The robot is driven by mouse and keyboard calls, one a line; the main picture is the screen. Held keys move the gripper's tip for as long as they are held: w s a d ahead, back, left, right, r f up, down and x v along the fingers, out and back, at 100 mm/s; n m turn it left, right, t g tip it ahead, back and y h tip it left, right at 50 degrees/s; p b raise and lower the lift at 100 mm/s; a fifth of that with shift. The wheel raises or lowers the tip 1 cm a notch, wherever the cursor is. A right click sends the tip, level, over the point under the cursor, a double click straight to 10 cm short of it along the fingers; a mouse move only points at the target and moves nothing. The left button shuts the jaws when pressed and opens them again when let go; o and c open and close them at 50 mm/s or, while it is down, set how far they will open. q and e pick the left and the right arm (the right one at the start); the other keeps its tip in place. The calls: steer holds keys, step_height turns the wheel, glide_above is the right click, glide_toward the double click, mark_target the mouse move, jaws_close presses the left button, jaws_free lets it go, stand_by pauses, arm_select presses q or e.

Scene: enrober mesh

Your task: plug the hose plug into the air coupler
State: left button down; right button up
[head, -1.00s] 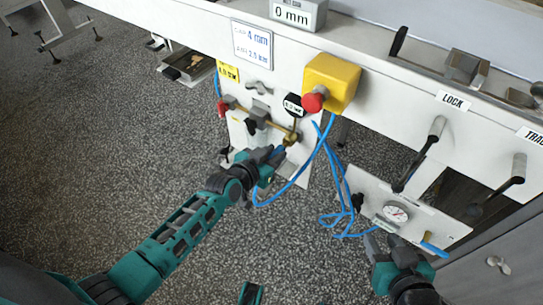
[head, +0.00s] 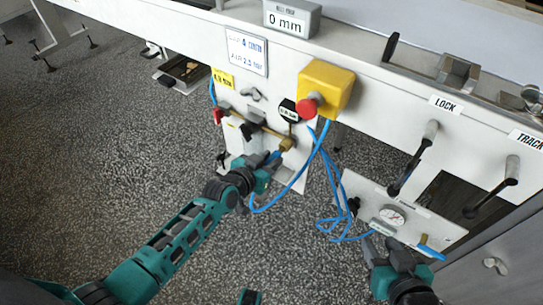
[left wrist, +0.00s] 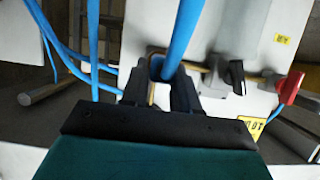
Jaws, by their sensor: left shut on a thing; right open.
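My left gripper (head: 272,163) is shut at the lower part of the white valve panel (head: 240,158), just below the end of a brass fitting (head: 287,144), which looks like the air coupler. In the left wrist view, the fingers (left wrist: 160,88) close around a blue piece in line with the blue hose (left wrist: 183,32). This looks like the hose plug, mostly hidden by the fingers. I cannot tell whether plug and coupler touch. My right gripper (head: 383,250) is open and empty, below the gauge panel (head: 435,228).
The blue hose (head: 328,160) hangs in loops between the valve panel and the gauge panel. A yellow box with a red button (head: 308,106) sits above right of my left gripper. Black LOCK and TRACK levers (head: 412,160) stick out at right. Speckled floor (head: 110,150) is open at left.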

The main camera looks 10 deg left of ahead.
arm_select(q)
steer(key=shift+s+a+r+p, duration=0.1)
steer(key=shift+s+a+p, duration=0.15)
steer(key=shift+s, duration=0.35)
steer(key=shift+s+a+p, duration=0.15)
steer(key=shift+s+p, duration=0.2)
steer(key=shift+s, duration=0.25)
steer(key=shift+p, duration=0.35)
stand_by(1.0)
steer(key=shift+w+d+b, duration=0.3)
steer(key=shift+w, duration=0.6)
steer(key=shift+w+d+b, duration=0.3)
steer(key=shift+w, duration=0.55)
steer(key=c, duration=0.8)
jaws_free()
steer(key=shift+s, duration=0.1)
